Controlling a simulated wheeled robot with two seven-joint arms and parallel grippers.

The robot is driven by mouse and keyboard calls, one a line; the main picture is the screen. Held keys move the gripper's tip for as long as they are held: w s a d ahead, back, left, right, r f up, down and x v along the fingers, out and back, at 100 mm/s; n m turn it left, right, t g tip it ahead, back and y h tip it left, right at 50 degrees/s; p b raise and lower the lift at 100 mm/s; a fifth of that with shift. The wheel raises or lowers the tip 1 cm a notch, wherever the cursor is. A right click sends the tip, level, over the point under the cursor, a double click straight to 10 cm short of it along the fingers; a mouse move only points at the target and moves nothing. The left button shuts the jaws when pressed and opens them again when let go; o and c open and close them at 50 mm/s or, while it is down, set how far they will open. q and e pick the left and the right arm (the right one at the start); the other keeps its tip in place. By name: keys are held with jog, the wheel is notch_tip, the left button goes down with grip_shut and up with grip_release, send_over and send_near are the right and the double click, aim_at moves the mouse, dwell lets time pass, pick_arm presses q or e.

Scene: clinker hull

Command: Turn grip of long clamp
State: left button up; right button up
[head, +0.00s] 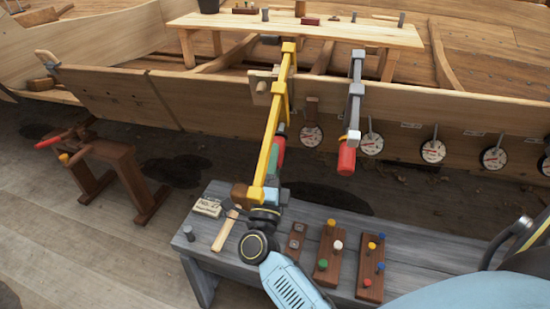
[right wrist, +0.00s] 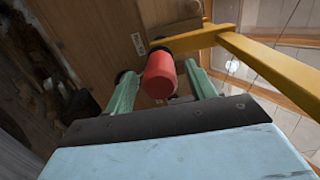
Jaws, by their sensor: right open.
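The long clamp (head: 271,130) is yellow and hangs on the plank edge of the hull, its bar reaching down toward the bench. Its red grip (right wrist: 160,75) shows in the right wrist view below the yellow arm. My right gripper (right wrist: 157,82) is open, with a green finger on each side of the grip. Small gaps seem to show, but I cannot tell whether either finger touches it. In the head view the right gripper (head: 278,152) is partly hidden behind the yellow bar. My left gripper is not in view.
A grey clamp (head: 355,95) with a red grip stands to the right on the same plank. Several round dials (head: 432,151) line the hull. The grey bench (head: 420,258) below holds a mallet (head: 226,230) and peg blocks (head: 329,252). A wooden sawhorse (head: 115,165) is left.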

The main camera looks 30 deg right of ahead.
jog(key=v, duration=1.2)
